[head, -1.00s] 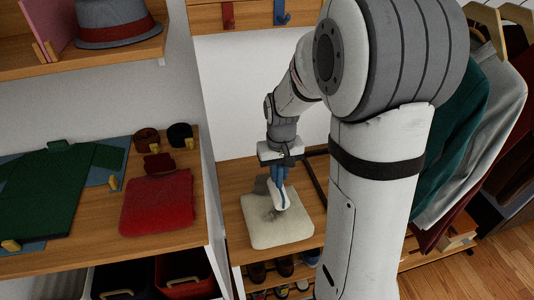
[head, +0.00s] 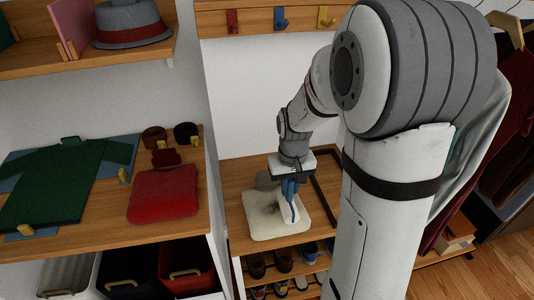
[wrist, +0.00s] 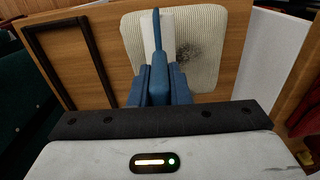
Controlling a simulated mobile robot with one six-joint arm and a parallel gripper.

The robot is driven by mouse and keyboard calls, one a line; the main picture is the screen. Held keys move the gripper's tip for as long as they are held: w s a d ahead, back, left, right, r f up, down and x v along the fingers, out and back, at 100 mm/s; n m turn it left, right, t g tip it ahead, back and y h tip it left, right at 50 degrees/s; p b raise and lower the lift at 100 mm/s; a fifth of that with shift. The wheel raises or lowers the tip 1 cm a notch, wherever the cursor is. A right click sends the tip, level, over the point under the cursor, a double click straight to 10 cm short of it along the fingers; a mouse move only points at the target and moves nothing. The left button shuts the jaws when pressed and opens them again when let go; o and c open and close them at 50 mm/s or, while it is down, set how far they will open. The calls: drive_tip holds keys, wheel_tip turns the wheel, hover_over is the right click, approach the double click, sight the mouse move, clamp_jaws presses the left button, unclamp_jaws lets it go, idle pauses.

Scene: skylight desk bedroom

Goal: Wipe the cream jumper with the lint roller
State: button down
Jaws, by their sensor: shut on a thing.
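The cream jumper (head: 262,222) lies folded on the wooden bench top, with a dark fuzzy patch on it. It also shows in the wrist view (wrist: 213,70), where the dark patch (wrist: 188,53) is just right of the roller. My gripper (head: 290,188) is shut on the blue handle of the lint roller (head: 294,212). In the wrist view my gripper (wrist: 158,92) has its blue fingers around the handle, and the white roller head (wrist: 149,38) lies over the jumper. I cannot tell whether the roller touches the cloth.
A dark empty frame (head: 324,188) lies on the bench right of the jumper. Shoes (head: 283,262) stand on the racks below. On the left shelf are a red folded garment (head: 163,193) and a green shirt (head: 62,185). Coats hang at right.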

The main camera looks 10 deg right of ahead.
drive_tip(key=shift+w+a+r+p, duration=0.1)
drive_tip(key=shift+w+r+p, duration=0.25)
drive_tip(key=shift+r+p, duration=0.35)
drive_tip(key=shift+s+r+p, duration=0.25)
drive_tip(key=shift+r+p, duration=0.15)
drive_tip(key=shift+r, duration=0.65)
drive_tip(key=shift+w+r+p, duration=0.1)
drive_tip(key=shift+r+p, duration=0.95)
drive_tip(key=shift+r, duration=0.4)
